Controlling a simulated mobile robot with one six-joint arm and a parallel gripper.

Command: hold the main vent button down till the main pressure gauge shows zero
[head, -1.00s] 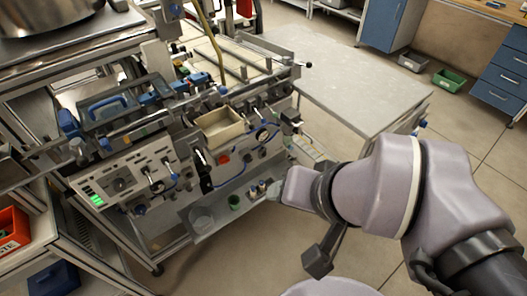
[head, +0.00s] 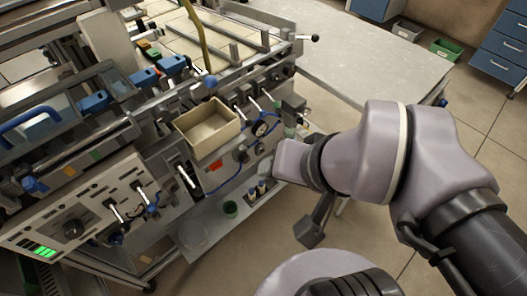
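A small round gauge (head: 260,129) with a dark rim is on the machine's front, right of a beige bin; its needle is too small to read. A second, smaller round fitting (head: 240,153) sits below and left of it. I cannot tell which part is the main vent button. My gripper (head: 309,232) seems to be the dark piece hanging below my arm's end, in front of the machine and apart from it. Its fingers cannot be made out clearly, and I see nothing held.
The beige bin (head: 207,127) juts from the machine. A control panel (head: 85,219) with a knob, levers and green lights is at lower left. A shelf with a green cup (head: 230,208) lies below.

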